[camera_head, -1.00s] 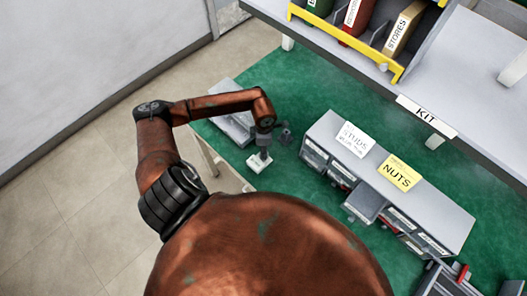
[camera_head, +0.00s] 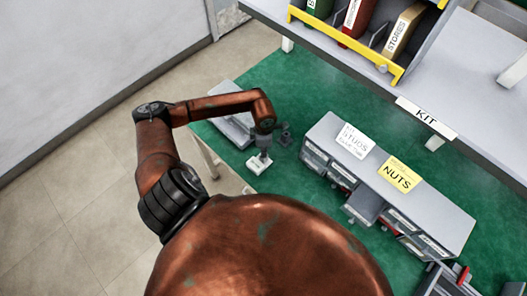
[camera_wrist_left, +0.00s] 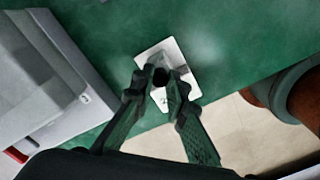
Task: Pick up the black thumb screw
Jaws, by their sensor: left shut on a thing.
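The black thumb screw (camera_wrist_left: 160,77) shows in the left wrist view as a dark round knob between my fingertips, above a small white plate (camera_wrist_left: 181,60). My left gripper (camera_wrist_left: 158,84) is shut on it. In the head view, my left gripper (camera_head: 264,149) points down over the white plate (camera_head: 259,164) near the bench's left front edge. The screw is too small to make out there. I cannot tell whether the screw still touches the plate. My right gripper is not in view.
A grey drawer cabinet (camera_head: 440,201) with "STUDS" and "NUTS" cards stands to the right on the green bench (camera_head: 284,80). A grey object (camera_head: 234,128) lies behind my forearm.

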